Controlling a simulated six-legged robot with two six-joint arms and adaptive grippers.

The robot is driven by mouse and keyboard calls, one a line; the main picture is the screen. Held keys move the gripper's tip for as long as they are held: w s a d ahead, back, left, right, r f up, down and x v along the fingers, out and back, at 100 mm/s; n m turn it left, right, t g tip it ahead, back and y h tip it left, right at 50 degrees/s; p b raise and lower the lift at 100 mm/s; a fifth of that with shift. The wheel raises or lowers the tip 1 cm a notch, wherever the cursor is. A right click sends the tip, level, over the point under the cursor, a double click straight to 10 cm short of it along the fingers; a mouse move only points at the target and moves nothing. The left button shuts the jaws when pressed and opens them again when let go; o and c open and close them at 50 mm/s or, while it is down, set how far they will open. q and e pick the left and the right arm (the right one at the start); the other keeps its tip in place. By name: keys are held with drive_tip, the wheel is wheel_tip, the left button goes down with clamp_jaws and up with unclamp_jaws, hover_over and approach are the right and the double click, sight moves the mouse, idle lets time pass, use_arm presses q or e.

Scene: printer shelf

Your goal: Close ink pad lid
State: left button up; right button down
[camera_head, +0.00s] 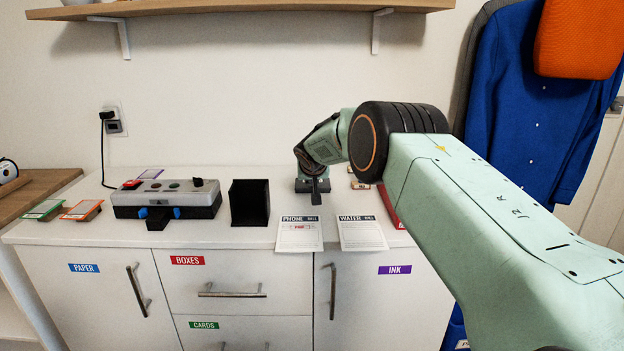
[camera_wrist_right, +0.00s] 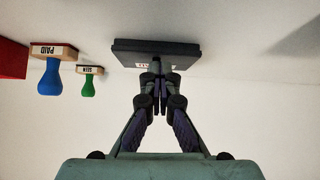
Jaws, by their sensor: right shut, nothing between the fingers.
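The ink pad (camera_wrist_right: 165,48) is a flat dark block in the right wrist view, with part of a pale label on its near edge. In the head view the dark pad (camera_head: 304,186) shows at the back of the cabinet top, partly hidden by my right gripper (camera_head: 316,196). My right gripper (camera_wrist_right: 158,98) is shut and empty, fingers pointing at the pad's labelled edge. The fingertips are at or very close to that edge; I cannot tell if they touch. The lid looks flat and low in these views, but I cannot tell if it is fully closed. My left gripper is out of view.
A blue-handled PAID stamp (camera_wrist_right: 49,75), a green-handled stamp (camera_wrist_right: 88,82) and a red object (camera_wrist_right: 10,60) are beside the pad. Two bill sheets (camera_head: 299,236) (camera_head: 361,234) lie in front. A black open box (camera_head: 249,203) and a grey device (camera_head: 166,198) stand left.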

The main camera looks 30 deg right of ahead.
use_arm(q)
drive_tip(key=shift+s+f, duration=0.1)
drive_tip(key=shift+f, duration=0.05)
use_arm(e)
drive_tip(key=shift+s+f, duration=0.15)
drive_tip(key=shift+f, duration=0.4)
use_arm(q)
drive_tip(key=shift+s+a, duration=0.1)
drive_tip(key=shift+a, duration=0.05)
use_arm(e)
drive_tip(key=shift+d+r, duration=0.1)
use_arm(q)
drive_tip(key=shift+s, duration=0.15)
use_arm(e)
drive_tip(key=shift+w+d+r, duration=0.1)
drive_tip(key=shift+w+r, duration=0.15)
drive_tip(key=shift+r, duration=0.05)
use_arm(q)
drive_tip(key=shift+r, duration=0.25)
use_arm(e)
drive_tip(key=shift+w+d+r, duration=0.1)
drive_tip(key=shift+r, duration=0.05)
